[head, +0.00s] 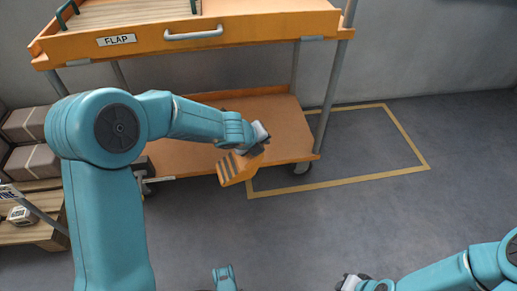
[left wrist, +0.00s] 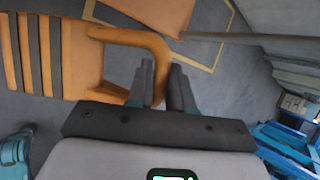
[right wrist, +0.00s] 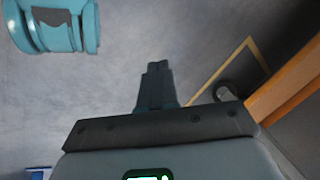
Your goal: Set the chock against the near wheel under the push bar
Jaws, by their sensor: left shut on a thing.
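The chock (head: 236,168) is an orange wedge with dark grey stripes and a loop handle. My left gripper (head: 260,143) is shut on this handle (left wrist: 148,38) and holds the chock in front of the cart's lower shelf, apparently above the floor. The cart's front right wheel (head: 303,167) stands under the shelf corner, right of the chock and apart from it. Another wheel (head: 146,186) shows partly at the front left. The push bar (head: 193,33) is a pale handle on the cart's upper front edge. My right gripper (right wrist: 155,85) is shut and empty, low in the head view.
The cart's lower shelf (head: 290,125) is orange and close behind the chock. A yellow floor outline (head: 350,182) lies to the right, with bare floor inside and in front. A wooden pallet with boxes (head: 35,160) stands at the left.

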